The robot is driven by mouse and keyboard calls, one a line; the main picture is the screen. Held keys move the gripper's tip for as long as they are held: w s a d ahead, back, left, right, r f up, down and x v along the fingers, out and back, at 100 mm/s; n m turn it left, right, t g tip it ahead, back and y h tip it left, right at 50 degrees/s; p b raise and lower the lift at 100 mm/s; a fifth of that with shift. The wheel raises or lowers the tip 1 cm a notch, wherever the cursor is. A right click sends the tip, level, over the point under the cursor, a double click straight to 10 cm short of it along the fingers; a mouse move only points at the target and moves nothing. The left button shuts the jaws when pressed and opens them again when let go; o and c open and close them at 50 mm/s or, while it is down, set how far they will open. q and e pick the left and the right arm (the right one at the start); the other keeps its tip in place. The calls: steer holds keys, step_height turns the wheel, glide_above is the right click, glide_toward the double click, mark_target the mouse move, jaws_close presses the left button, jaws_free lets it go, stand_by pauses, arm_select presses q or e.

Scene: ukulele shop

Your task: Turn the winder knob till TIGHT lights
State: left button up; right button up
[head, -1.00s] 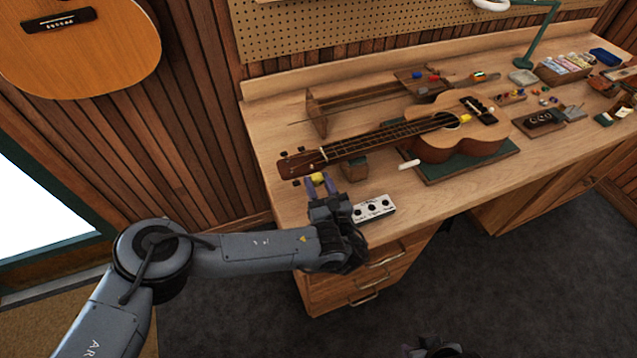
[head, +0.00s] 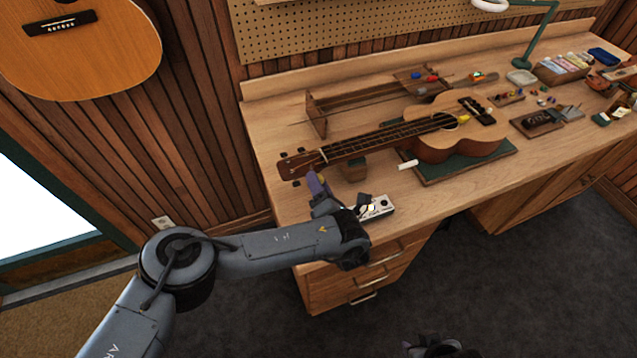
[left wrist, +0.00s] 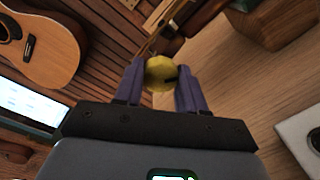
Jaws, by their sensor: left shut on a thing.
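The yellow winder knob (left wrist: 160,73) sits between the two purple fingers of my left gripper in the left wrist view. It has a dark mark on its face. My left gripper (head: 316,182) is shut on it beside the ukulele's headstock (head: 298,163); the gripper hides the knob in the head view. The white indicator box (head: 380,206) lies just right of my left wrist, partly hidden by it. A small bright yellowish spot shows on the box beside dark ones; its label is too small to read. My right gripper (head: 434,347) is a dark shape at the bottom edge, its jaws unclear.
The ukulele (head: 450,137) lies on a green mat on the wooden bench, its neck over a small block (head: 353,167). A white cylinder (head: 408,164) lies near the mat. Small tools and trays fill the bench's right side. Bare wood lies along the front edge.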

arm_select(q)
steer(key=shift+m, duration=1.6)
steer(key=o, duration=0.8)
